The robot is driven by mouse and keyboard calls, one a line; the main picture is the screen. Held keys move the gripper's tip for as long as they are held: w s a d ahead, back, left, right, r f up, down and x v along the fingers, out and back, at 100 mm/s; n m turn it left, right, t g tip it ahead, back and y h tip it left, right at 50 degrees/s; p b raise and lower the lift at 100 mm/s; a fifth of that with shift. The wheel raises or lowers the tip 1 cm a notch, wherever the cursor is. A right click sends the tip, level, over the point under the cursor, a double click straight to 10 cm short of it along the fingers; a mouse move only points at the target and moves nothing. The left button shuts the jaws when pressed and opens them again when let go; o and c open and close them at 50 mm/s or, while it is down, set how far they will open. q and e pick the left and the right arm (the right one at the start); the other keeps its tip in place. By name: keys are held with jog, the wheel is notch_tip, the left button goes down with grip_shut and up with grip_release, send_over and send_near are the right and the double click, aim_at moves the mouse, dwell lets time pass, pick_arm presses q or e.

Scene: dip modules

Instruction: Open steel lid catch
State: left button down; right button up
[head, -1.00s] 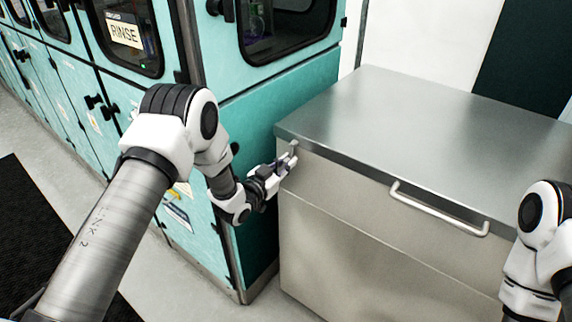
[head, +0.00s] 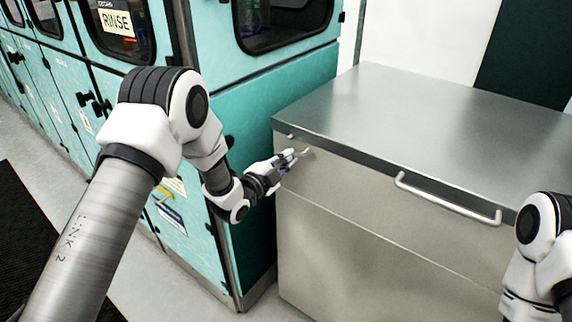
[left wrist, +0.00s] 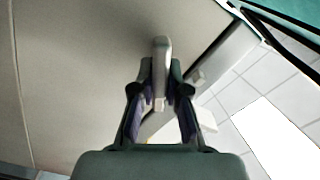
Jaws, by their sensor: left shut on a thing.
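The steel lid catch (head: 304,152) is a small pale lever on the upper left front of the steel chest, just under the lid (head: 440,115). It lies nearly level, pointing right. My left gripper (head: 287,159) is shut on it. In the left wrist view my fingers (left wrist: 161,88) stand on either side of the catch lever (left wrist: 161,55), whose tip sticks out beyond them. The lid lies flat on the chest (head: 350,235). My right arm shows at the right edge; its gripper is out of view.
A bar handle (head: 445,200) runs along the lid's front edge. A teal cabinet (head: 265,115) with windows and a RINSE sign stands close on the left of the chest. Pale floor (head: 250,310) is clear in front.

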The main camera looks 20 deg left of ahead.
pick_arm(q)
jog(key=shift+s+d+f+m+b, duration=0.15)
jog(key=shift+m+b, duration=0.35)
jog(key=shift+m, duration=0.35)
jog(key=shift+w+a+f+m+b, duration=0.15)
jog(key=shift+m+b, duration=0.35)
jog(key=shift+m, duration=0.35)
jog(key=shift+s+d, duration=0.1)
jog(key=c, duration=1.2)
grip_release()
jog(key=shift+o, duration=0.2)
jog(key=shift+r, duration=0.1)
jog(key=v, duration=1.2)
